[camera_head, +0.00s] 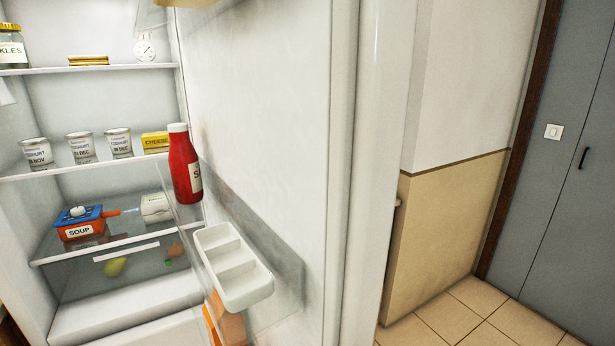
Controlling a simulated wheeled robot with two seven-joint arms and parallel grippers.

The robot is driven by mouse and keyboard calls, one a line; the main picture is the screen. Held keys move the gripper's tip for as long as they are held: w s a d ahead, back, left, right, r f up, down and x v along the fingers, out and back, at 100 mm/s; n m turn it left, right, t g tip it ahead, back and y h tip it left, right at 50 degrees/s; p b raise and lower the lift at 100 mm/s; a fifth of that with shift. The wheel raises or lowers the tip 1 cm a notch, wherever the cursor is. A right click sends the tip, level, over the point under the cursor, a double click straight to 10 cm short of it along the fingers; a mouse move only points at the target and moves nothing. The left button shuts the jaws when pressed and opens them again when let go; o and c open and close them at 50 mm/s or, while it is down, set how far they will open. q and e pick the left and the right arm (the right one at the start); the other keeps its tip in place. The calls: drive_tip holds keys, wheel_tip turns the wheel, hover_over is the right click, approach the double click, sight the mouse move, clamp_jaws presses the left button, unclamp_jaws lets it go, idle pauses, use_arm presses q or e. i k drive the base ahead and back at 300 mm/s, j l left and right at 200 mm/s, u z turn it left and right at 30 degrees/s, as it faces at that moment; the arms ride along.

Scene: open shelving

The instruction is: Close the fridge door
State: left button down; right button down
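The fridge door (270,90) stands open, its inner side facing me across the middle of the head view. Its thick outer edge (372,180) is at the right. The fridge interior (125,105) is exposed on the left. A red sauce bottle (184,165) stands in a clear door shelf, above a white egg-tray-like holder (233,268) in the door. Neither of my grippers shows in the view, so their position relative to the door cannot be seen.
Fridge shelves hold yoghurt cups (80,148), a cheese pack (156,140), a soup pot (84,224) and a pickles jar (11,46). Right of the door are bare floor tiles (470,315), a beige wall (445,230) and a grey cupboard door (560,170).

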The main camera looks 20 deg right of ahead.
sight(297, 110)
drive_tip(key=i+l+u, duration=0.3)
drive_tip(key=l, duration=0.2)
drive_tip(key=l+u, duration=0.35)
drive_tip(key=l, duration=0.15)
drive_tip(key=l+u, duration=0.3)
drive_tip(key=l, duration=0.25)
drive_tip(key=k+l+u, duration=0.5)
drive_tip(key=k+u, duration=0.2)
drive_tip(key=k, duration=0.25)
